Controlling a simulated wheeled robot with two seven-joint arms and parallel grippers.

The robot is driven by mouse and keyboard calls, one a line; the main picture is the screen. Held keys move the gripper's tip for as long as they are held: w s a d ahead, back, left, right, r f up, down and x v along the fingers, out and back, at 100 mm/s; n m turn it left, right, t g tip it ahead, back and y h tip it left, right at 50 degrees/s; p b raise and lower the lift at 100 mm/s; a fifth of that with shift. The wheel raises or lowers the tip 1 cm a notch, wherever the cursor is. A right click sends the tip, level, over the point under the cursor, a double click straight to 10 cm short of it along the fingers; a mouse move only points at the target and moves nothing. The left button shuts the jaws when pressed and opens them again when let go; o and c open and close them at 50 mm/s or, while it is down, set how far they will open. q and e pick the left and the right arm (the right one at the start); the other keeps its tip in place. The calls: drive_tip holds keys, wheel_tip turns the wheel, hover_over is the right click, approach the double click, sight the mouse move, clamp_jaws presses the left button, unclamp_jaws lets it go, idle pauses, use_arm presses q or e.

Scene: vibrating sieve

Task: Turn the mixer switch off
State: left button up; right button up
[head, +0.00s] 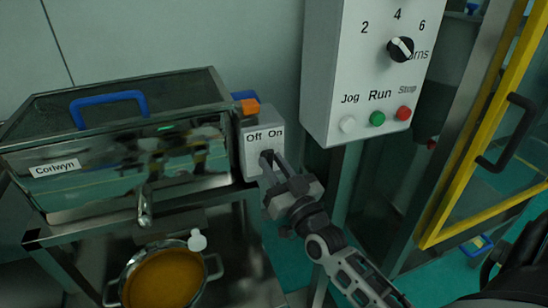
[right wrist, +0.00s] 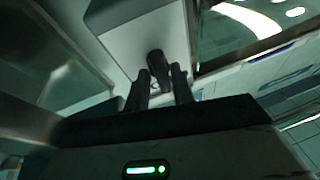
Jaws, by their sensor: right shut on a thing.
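The grey switch box (head: 252,145) is on the right side of the mixer (head: 130,140), with "Off" and "On" printed on its front. My right gripper (head: 273,163) is at the box's front, just below these words. It is shut on the dark switch knob, which the fingers mostly hide in the head view. In the right wrist view the dark knob (right wrist: 156,60) stands out from the pale box (right wrist: 130,30), at the tips of my two fingers (right wrist: 161,80). Which way the switch points I cannot tell. My left gripper is not in view.
A white control panel (head: 335,75) with a dial and Jog, Run and Stop buttons hangs close to the right of the switch. A pot (head: 118,285) of orange contents stands below the mixer's spout. A yellow-framed door (head: 490,130) is at the right.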

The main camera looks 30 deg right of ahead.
use_arm(q)
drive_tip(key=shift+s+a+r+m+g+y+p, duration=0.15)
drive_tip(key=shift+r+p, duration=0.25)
drive_tip(key=shift+p, duration=0.6)
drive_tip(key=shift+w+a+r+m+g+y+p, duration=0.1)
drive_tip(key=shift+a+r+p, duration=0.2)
drive_tip(key=shift+p, duration=0.7)
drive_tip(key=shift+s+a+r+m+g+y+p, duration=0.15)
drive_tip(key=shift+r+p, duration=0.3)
drive_tip(key=shift+p, duration=0.55)
use_arm(e)
drive_tip(key=shift+r+n+g+y, duration=0.1)
drive_tip(key=shift+n+g+y, duration=0.45)
drive_tip(key=shift+n, duration=1.45)
drive_tip(key=shift+r+n+g+y, duration=0.2)
drive_tip(key=shift+n+y, duration=0.55)
drive_tip(key=shift+n, duration=1.25)
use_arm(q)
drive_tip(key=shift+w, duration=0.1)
use_arm(e)
drive_tip(key=shift+f, duration=0.15)
drive_tip(key=o, duration=1)
